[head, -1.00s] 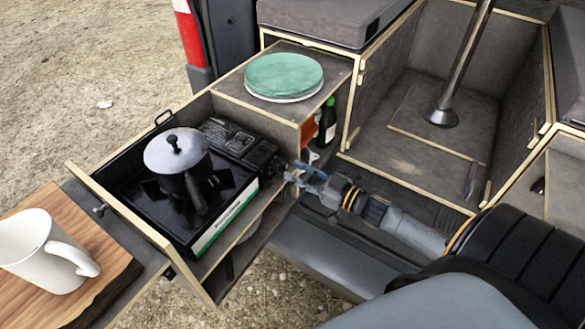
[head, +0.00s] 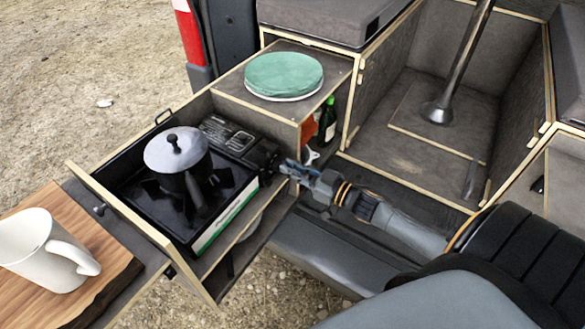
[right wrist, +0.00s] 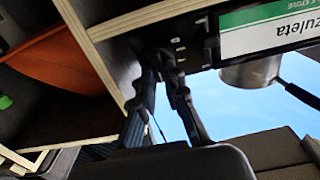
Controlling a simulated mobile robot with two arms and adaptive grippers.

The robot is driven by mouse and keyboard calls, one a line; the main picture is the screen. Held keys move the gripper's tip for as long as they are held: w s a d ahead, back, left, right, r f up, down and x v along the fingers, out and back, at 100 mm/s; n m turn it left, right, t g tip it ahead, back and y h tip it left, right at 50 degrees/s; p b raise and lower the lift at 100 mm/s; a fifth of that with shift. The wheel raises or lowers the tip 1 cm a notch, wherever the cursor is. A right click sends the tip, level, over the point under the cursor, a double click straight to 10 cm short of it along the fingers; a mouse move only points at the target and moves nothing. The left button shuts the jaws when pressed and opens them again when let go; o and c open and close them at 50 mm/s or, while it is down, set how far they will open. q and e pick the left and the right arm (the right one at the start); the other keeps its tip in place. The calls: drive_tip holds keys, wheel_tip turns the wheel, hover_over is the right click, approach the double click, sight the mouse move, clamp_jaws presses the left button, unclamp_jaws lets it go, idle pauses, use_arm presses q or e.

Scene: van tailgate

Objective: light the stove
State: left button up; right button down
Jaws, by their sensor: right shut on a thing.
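The black camping stove (head: 135,190) sits in the pulled-out drawer, with a green and white label on its side that also shows in the right wrist view (right wrist: 268,32). A metal moka pot (head: 176,160) with a black knob and handle stands upright on its burner. The stove's dark control knob (head: 266,160) is at the right end of its front. My right gripper (head: 281,167) is at this knob and shut on it; its fingers partly hide the knob. In the right wrist view the two fingers (right wrist: 166,68) meet the dark knob area. No flame shows. My left gripper is out of view.
A white mug (head: 40,250) stands on a wooden board (head: 110,285) at left. Green plates (head: 284,77) lie on the cabinet top. A green bottle (head: 327,122) and an orange item (right wrist: 58,75) are in the cabinet beside my gripper. The van floor at right is open.

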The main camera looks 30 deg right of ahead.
drive_tip(key=shift+n, duration=0.3)
drive_tip(key=n+b, duration=0.2)
drive_tip(key=n, duration=0.5)
drive_tip(key=f+n+b, duration=0.1)
drive_tip(key=n+b, duration=0.1)
drive_tip(key=n, duration=0.6)
drive_tip(key=n+b, duration=0.2)
drive_tip(key=n, duration=0.6)
drive_tip(key=shift+s+a+f, duration=0.15)
drive_tip(key=shift+s+a, duration=0.05)
drive_tip(key=shift+a, duration=0.15)
drive_tip(key=shift+n, duration=0.4)
drive_tip(key=c, duration=1.4)
unclamp_jaws()
